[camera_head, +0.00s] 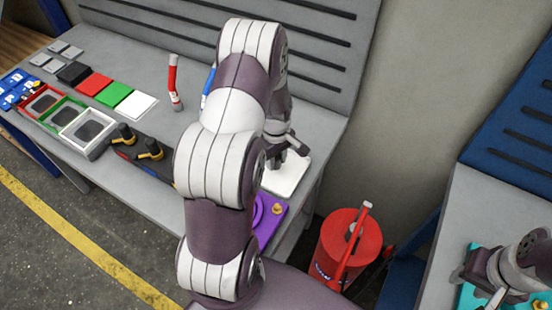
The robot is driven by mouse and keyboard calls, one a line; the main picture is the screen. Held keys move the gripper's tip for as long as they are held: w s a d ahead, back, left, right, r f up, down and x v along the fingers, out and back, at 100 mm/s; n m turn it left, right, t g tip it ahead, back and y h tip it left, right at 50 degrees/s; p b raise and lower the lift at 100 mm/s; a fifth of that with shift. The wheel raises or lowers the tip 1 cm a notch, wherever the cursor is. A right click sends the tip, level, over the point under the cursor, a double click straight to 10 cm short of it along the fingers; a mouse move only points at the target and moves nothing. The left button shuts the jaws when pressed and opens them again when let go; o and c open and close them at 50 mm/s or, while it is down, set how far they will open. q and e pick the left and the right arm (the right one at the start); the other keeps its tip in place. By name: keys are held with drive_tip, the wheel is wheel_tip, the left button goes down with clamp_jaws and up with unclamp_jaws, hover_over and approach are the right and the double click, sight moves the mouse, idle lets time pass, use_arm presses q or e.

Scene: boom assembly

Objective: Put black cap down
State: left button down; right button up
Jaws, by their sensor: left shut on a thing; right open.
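My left gripper (287,154) is over the right end of the grey workbench, just above a white square pad (287,176). It is shut on a small dark thing, which I take to be the black cap; it blends with the dark fingers, and my arm partly blocks the view. I cannot tell whether it touches the pad. My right gripper (478,284) is open at the lower right, by a teal plate on another bench.
Black, red, green and white squares, coloured trays (82,128) and black-and-yellow parts (150,148) crowd the left bench. A red tool (174,84) stands behind. A purple plate (269,218) lies near the front edge. A red canister (342,243) stands between benches.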

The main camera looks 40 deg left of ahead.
use_arm(q)
drive_tip(key=shift+f, duration=0.6)
drive_tip(key=shift+w+f, duration=0.15)
drive_tip(key=shift+f, duration=0.05)
drive_tip(key=shift+f, duration=0.1)
drive_tip(key=c, duration=0.8)
unclamp_jaws()
